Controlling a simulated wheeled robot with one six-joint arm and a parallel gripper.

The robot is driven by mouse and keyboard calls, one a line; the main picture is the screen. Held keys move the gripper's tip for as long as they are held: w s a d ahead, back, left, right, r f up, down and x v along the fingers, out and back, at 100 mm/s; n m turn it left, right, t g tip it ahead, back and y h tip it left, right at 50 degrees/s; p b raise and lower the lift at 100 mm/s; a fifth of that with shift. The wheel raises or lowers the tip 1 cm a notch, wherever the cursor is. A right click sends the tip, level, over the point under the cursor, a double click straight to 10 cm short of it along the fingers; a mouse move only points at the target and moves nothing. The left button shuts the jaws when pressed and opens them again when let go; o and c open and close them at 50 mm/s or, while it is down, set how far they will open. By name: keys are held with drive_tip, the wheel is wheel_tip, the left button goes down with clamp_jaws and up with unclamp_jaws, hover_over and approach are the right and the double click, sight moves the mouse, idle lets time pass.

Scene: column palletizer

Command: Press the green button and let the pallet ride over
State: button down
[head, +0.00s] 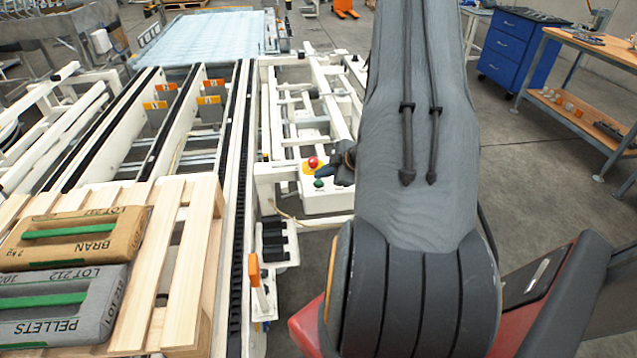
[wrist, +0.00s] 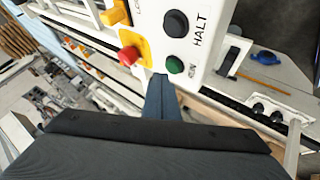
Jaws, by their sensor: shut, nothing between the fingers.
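The green button (head: 319,183) sits on a white control box (head: 325,202) beside the conveyor. My gripper (head: 338,172) is shut and empty, close to the right of the buttons. In the wrist view my gripper's tip (wrist: 159,78) is just left of and below the green button; I cannot tell whether it touches the panel. The wooden pallet (head: 192,262) is at the lower left on the chain conveyor, carrying bags marked BRAN (head: 75,238) and PELLETS (head: 62,308).
A red mushroom button (head: 313,163) on a yellow base is right by the green one. Chain rails (head: 240,150) run from the pallet to a pale-blue surface (head: 205,38). An orange-handled lever (head: 254,272) stands near the pallet. A blue cabinet (head: 520,46) and workbench (head: 585,92) are at right.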

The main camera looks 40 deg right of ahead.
drive_tip(key=shift+f, duration=0.35)
